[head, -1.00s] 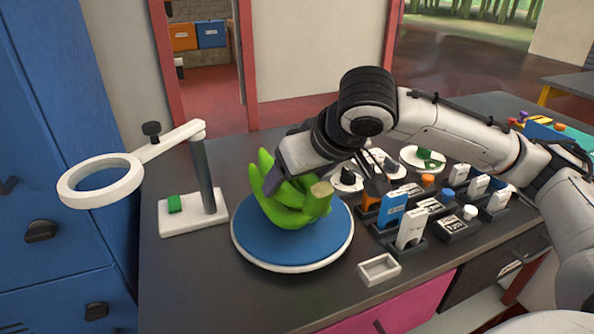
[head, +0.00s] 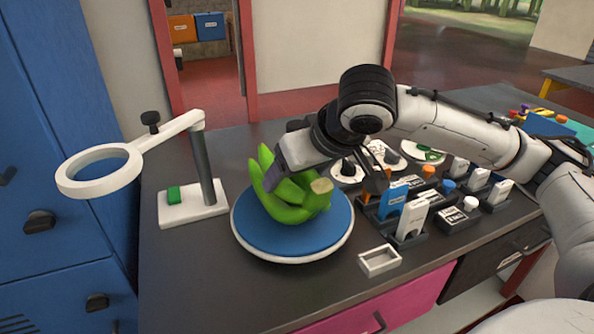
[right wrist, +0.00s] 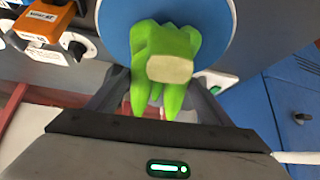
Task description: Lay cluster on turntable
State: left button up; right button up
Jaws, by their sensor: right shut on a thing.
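A green cluster (head: 300,203) shaped like a bunch of bananas, with a pale cut stem end, is at the blue turntable (head: 250,238) with its white rim. My right gripper (head: 277,178) is shut on the cluster, with a finger on either side of it. In the right wrist view the cluster (right wrist: 165,60) sits between the two fingers, cut end toward the camera, with the turntable (right wrist: 215,25) behind it. The cluster appears to be on or just above the disc; its underside is hidden. My left gripper is not in view.
A magnifier lamp (head: 100,170) on a white base stands left of the turntable. To the right are holders with blue and white cards (head: 411,217) and a small white tray (head: 379,260). The dark counter (head: 190,270) is clear at front left.

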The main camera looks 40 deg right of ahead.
jog(key=shift+w+r, duration=0.1)
jog(key=o, duration=2.1)
jog(key=shift+f, duration=0.25)
jog(key=p+v, duration=0.1)
jog(key=v, duration=0.9)
jog(key=shift+w+p, duration=0.15)
jog(key=shift+p, duration=0.2)
jog(key=shift+s+r, duration=0.3)
